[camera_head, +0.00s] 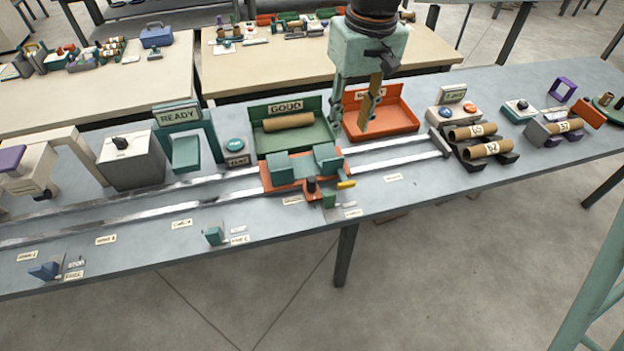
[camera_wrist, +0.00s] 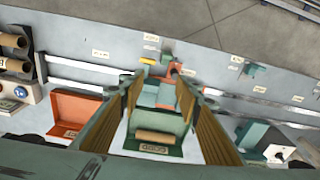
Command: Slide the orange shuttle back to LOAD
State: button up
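The orange shuttle (camera_head: 268,181) sits on the twin rails in front of the green GOOD tray, with teal cradle blocks (camera_head: 327,158) on top and a dark knob (camera_head: 311,185) at its front edge. It also shows between my fingers in the wrist view (camera_wrist: 186,96). The cradle looks empty. My gripper (camera_head: 364,125) is open and empty, raised above the table near the red tray, behind and right of the shuttle. It is apart from the shuttle. Small labels line the table's front; I cannot read which says LOAD.
The green GOOD tray (camera_head: 262,143) holds a brown tube (camera_head: 288,122). The red tray (camera_head: 408,121) looks empty. A teal READY frame (camera_head: 178,115) stands over the rails' left part. A green block (camera_head: 329,200) with a yellow piece (camera_head: 346,184) is close to the knob. Tubes (camera_head: 486,150) lie beyond the rails' right end.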

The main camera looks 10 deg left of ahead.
aim_at(311, 178)
jog(key=w+a+f+n+p, duration=0.1)
jog(key=w+a+f+n, duration=0.1)
jog(key=a+f, duration=0.8)
notch_tip(311, 178, down, 4)
jog(key=shift+w+r+n+g+h, duration=0.15)
jog(key=shift+w+n+g+h, duration=0.15)
jog(key=shift+h, duration=0.1)
jog(key=shift+f, duration=6.9)
jog(key=shift+c, duration=0.6)
jog(key=shift+b, duration=0.3)
grip_shut()
